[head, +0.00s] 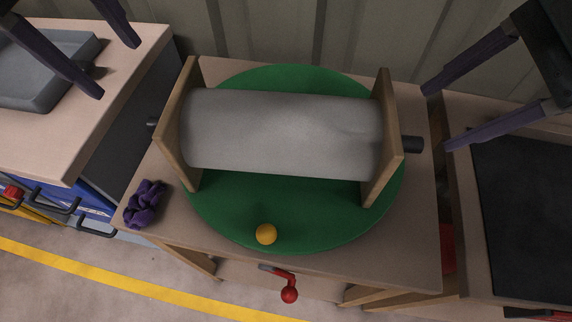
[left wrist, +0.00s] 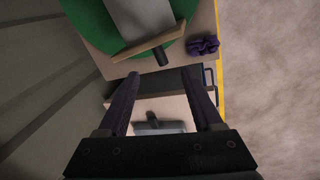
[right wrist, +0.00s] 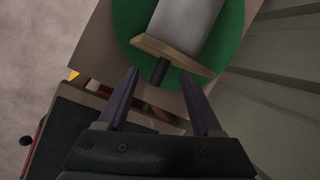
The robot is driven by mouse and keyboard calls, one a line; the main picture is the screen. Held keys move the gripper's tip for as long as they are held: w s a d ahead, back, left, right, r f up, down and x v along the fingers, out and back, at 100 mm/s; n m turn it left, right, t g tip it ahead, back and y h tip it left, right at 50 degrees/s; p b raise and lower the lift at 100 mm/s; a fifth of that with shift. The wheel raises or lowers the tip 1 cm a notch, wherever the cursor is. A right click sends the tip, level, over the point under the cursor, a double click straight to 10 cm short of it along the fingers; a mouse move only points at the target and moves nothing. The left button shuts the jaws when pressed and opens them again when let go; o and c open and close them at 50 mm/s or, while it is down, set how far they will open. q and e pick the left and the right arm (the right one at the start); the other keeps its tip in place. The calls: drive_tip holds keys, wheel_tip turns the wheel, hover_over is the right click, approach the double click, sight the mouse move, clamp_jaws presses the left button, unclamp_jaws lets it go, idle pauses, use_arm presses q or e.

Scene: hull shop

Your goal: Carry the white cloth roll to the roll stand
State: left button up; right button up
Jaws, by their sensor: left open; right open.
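The white cloth roll (head: 280,132) lies level between two upright wooden end boards, the left one (head: 178,125) and the right one (head: 383,140), above a round green mat (head: 300,222) on a wooden table. A dark bar end sticks out past each board, at the left (head: 152,122) and at the right (head: 411,144). My left gripper (head: 120,68) is open and empty, up and left of the roll. My right gripper (head: 434,118) is open and empty, just right of the right bar end. The roll also shows in the left wrist view (left wrist: 143,18) and the right wrist view (right wrist: 187,22).
A purple cloth (head: 144,204) and a yellow ball (head: 266,234) lie near the table's front. A red-knobbed crank (head: 289,294) hangs at the front edge. A bench with a grey tray (head: 40,85) stands left, and one with a dark top (head: 525,215) right.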

sight(409, 140)
drive_tip(key=w+f+m+b, duration=0.1)
drive_tip(key=f+b, duration=0.1)
drive_tip(key=w+d+f+m+b, duration=0.1)
drive_tip(key=f+b, duration=0.1)
drive_tip(key=f+m+b, duration=0.1)
drive_tip(key=f+b, duration=0.1)
drive_tip(key=shift+w+d+f, duration=0.35)
drive_tip(key=shift+w+d, duration=0.05)
drive_tip(key=shift+w+d+f+m, duration=0.1)
drive_tip(key=shift+w+f+m, duration=0.05)
drive_tip(key=shift+m, duration=0.25)
use_arm(q)
wheel_tip(409, 140, down, 6)
drive_tip(key=w+a+n, duration=0.1)
drive_tip(key=w+n, duration=0.1)
drive_tip(key=n, duration=0.1)
drive_tip(key=shift+w+a+n, duration=0.2)
drive_tip(key=shift+a+n, duration=0.15)
drive_tip(key=shift+n, duration=0.05)
use_arm(e)
drive_tip(key=shift+r, duration=0.2)
drive_tip(key=shift+f, duration=0.1)
use_arm(q)
drive_tip(key=x, duration=1)
drive_tip(key=shift+s+a, duration=0.1)
use_arm(e)
drive_tip(key=x, duration=0.9)
drive_tip(key=shift+w+a+f, duration=0.15)
drive_tip(key=shift+a+f, duration=0.15)
